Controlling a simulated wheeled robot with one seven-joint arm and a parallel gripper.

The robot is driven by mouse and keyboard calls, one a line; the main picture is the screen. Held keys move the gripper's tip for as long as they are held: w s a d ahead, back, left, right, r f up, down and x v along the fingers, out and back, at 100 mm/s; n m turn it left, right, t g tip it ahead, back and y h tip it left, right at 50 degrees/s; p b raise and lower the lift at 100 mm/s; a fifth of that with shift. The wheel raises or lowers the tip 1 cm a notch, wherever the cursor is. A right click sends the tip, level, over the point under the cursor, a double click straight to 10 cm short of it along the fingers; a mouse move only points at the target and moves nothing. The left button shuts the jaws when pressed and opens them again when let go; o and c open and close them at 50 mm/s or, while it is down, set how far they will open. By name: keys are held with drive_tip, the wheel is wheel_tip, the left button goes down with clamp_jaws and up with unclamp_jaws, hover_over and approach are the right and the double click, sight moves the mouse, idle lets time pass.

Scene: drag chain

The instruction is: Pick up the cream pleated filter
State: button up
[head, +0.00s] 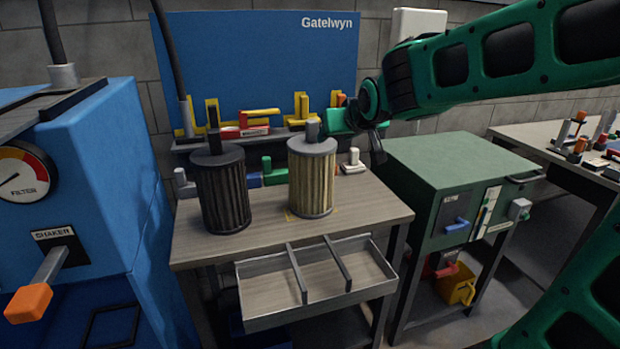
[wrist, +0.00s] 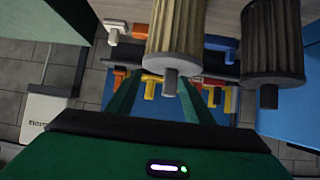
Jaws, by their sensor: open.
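The cream pleated filter (head: 312,187) stands upright on the wooden workbench, with a grey lid and a short grey knob (head: 312,131) on top. My gripper (head: 334,122) is open beside the knob, just to its right in the head view. In the wrist view the cream filter (wrist: 180,32) hangs in from the top edge, and its knob lies between the two green fingers (wrist: 160,82), nearer the right one. No gap closed on the knob shows. A dark pleated filter (head: 223,192) of similar shape stands to the left.
An open divided metal tray (head: 325,312) juts from the bench front. A blue shaker machine (head: 105,190) stands left and a green cabinet (head: 455,158) right. Coloured fittings and a blue backboard (head: 255,60) lie behind the filters.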

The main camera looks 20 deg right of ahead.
sight(314, 131)
drive_tip(key=shift+t+y, duration=0.3)
drive_tip(key=shift+t, duration=0.2)
drive_tip(key=w, duration=0.2)
drive_tip(key=w+a, duration=0.1)
drive_tip(key=w, duration=0.1)
drive_tip(key=w+a, duration=0.1)
drive_tip(key=w, duration=0.1)
drive_tip(key=shift+w+a, duration=0.1)
drive_tip(key=shift+a, duration=0.05)
drive_tip(key=shift+x, duration=3.2)
clamp_jaws()
